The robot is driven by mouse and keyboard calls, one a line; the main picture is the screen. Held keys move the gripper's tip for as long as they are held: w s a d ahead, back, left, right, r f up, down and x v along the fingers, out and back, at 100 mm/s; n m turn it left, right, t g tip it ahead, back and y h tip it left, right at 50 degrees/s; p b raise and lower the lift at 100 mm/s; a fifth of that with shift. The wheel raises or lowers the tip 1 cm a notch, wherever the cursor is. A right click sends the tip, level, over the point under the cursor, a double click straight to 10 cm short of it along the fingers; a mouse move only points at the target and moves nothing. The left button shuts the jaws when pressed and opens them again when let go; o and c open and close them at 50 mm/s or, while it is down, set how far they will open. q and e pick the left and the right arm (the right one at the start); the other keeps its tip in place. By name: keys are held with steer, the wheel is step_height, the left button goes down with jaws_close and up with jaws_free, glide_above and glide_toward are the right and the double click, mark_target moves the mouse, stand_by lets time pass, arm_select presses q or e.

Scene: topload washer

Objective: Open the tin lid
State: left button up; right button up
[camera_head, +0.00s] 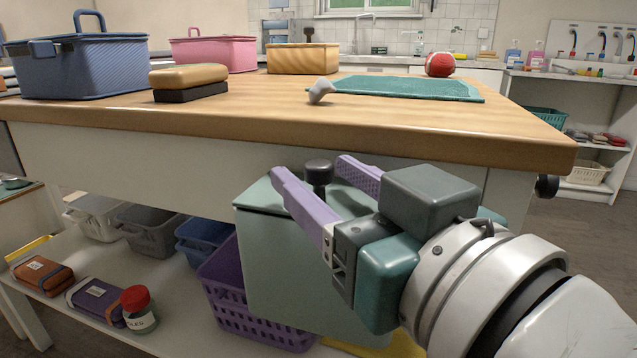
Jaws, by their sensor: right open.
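A pale green tin (290,270) stands on the lower shelf under the wooden-topped table. Its flat lid (258,196) lies on top and looks closed, with a dark round knob (319,174) standing up from it. My right gripper (313,169) comes in from the lower right and is open. Its two purple fingers are on either side of the knob in the picture, one left and one right. I cannot tell whether they touch it. My right gripper hides part of the lid and the tin's right side. My left gripper is not in view.
The table's front edge (300,135) is just above and behind my right gripper. A purple basket (225,290) stands beside the tin. A red-capped jar (139,310) and several bins share the shelf. On the tabletop are a blue box (85,70) and a teal mat (410,87).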

steer(key=shift+w+a, duration=0.3)
steer(key=shift+w, duration=0.25)
jaws_close()
stand_by(1.1)
